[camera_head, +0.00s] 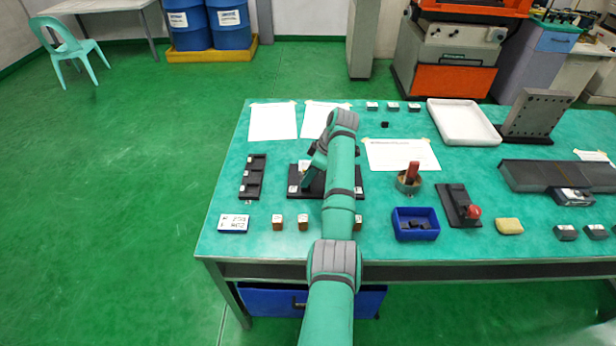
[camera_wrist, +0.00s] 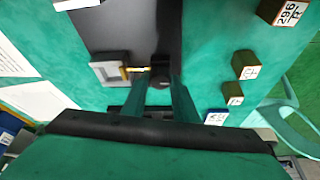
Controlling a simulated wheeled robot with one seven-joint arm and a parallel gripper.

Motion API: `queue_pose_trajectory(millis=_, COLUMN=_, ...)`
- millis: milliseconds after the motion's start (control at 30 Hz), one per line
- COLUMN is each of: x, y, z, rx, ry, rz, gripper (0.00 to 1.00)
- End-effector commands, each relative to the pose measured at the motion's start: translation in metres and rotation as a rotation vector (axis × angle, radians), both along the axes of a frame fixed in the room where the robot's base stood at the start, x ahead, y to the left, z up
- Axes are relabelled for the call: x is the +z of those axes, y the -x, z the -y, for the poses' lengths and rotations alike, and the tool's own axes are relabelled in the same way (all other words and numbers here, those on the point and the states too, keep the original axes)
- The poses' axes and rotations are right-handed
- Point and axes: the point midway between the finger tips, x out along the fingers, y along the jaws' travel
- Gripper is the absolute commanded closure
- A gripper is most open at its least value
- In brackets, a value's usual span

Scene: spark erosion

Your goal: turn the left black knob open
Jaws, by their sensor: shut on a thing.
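The left black knob (camera_wrist: 160,77) shows in the wrist view at the edge of a dark base plate (camera_wrist: 135,28). The fingers of my gripper (camera_wrist: 157,92) stand on either side of it and are shut on it. A pale square frame (camera_wrist: 108,72) with a yellowish strip sits beside the knob. In the head view my gripper (camera_head: 311,176) is low over the left part of the dark base plate (camera_head: 352,189). My arm hides the knob and the plate's middle there. The knob's exact turn angle cannot be told.
Small brown labelled blocks (camera_head: 277,222) stand near the table's front edge. A black slotted holder (camera_head: 254,177) lies left of the plate. A round pot with a red handle (camera_head: 409,182) and a blue bin (camera_head: 416,223) stand to the right. White sheets (camera_head: 273,121) lie behind.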

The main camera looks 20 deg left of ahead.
Motion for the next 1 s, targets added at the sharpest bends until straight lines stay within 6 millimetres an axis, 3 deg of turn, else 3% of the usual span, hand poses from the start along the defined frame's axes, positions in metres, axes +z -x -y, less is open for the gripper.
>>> queue_pose_trajectory(millis=733, x=0.0005, y=-0.0008, z=-0.0004, rx=0.091, ry=0.0, rz=0.001, gripper=0.96)
queue_pose_trajectory(millis=767, x=0.0005, y=-0.0008, z=-0.0004, rx=0.091, ry=0.0, rz=0.001, gripper=0.69)
queue_pose_trajectory(millis=800, x=0.0004, y=-0.0008, z=-0.0004, rx=0.091, ry=0.0, rz=0.001, gripper=0.59)
queue_pose_trajectory(millis=833, x=0.0004, y=-0.0008, z=-0.0005, rx=0.091, ry=0.0, rz=0.001, gripper=0.55)
queue_pose_trajectory(millis=1000, x=0.0002, y=-0.0007, z=-0.0005, rx=0.09, ry=0.0, rz=0.0, gripper=0.55)
